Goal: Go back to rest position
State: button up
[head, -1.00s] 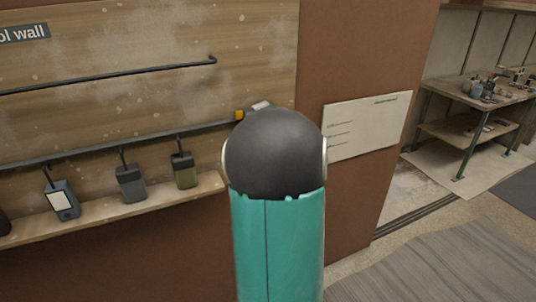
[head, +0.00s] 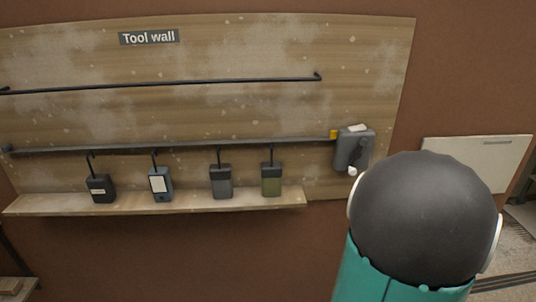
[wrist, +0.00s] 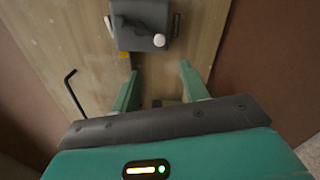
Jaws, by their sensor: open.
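My gripper (wrist: 158,92) shows in the wrist view with its two teal fingers apart and nothing between them. It faces the wooden tool wall board, and a grey device (wrist: 143,22) with a white knob is on the board beyond the fingertips. In the head view my arm's dark rounded joint and teal link fill the lower right, and the gripper itself is hidden there. The grey device (head: 353,150) shows in the head view at the right end of the lower rail, just above my arm joint.
The tool wall (head: 220,115) has a lower rail (head: 240,142) with several devices hanging over a wooden shelf (head: 150,208). A black bar (head: 200,82) runs above. A pale sign (head: 480,162) is on the brown wall at the right.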

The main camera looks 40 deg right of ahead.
jog(key=w+a+r+m+g+y, duration=0.2)
jog(key=w+a+m, duration=0.35)
jog(key=a, duration=0.35)
jog(key=w+a+r+m+g+y, duration=0.1)
jog(key=w+a+r+m+g, duration=0.15)
jog(key=w+a+m, duration=0.5)
jog(key=s+a+g+y, duration=0.1)
jog(key=s+a, duration=0.3)
jog(key=a, duration=0.4)
jog(key=s+a+m+g+y, duration=0.1)
jog(key=s+a+g+y, duration=0.1)
jog(key=a, duration=0.7)
jog(key=s+a+f+g+y, duration=0.1)
jog(key=s+a+g+y, duration=0.1)
jog(key=s+a, duration=0.4)
jog(key=a+y, duration=0.1)
jog(key=a, duration=0.2)
jog(key=shift+s+m, duration=0.2)
jog(key=shift+m, duration=0.2)
